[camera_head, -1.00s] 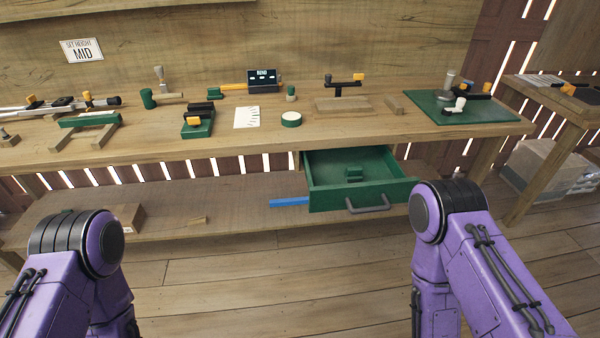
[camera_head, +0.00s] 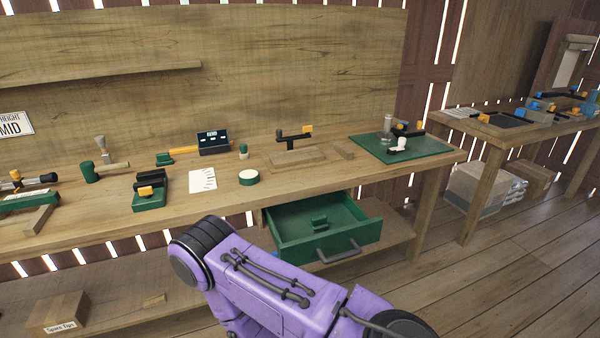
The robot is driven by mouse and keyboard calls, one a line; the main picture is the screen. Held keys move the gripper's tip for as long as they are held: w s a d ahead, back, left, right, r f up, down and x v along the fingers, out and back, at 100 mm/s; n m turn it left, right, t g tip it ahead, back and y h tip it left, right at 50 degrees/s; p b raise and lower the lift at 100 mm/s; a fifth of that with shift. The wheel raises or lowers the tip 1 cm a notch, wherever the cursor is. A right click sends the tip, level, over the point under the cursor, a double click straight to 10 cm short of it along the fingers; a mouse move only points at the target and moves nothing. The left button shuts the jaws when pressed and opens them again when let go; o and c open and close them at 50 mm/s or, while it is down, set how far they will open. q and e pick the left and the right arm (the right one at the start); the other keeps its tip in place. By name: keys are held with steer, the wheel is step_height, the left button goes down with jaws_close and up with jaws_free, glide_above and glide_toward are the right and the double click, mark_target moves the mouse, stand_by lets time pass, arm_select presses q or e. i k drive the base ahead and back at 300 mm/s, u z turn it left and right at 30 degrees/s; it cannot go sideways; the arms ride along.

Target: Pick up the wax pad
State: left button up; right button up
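I cannot tell for sure which thing is the wax pad. Neither of my grippers is in view. Only a purple arm of mine shows, reaching across the bottom middle in front of the drawer's lower left.
The wooden workbench (camera_head: 225,215) holds a white paper sheet (camera_head: 202,180), a dark display box (camera_head: 213,143) and a green mat (camera_head: 405,146) with tools. A "Spare Tips" box (camera_head: 58,313) is on the lower shelf. Open floor lies at the right.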

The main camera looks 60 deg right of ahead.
mark_target(318, 224)
steer(key=i, duration=1.35)
steer(key=z, duration=2.2)
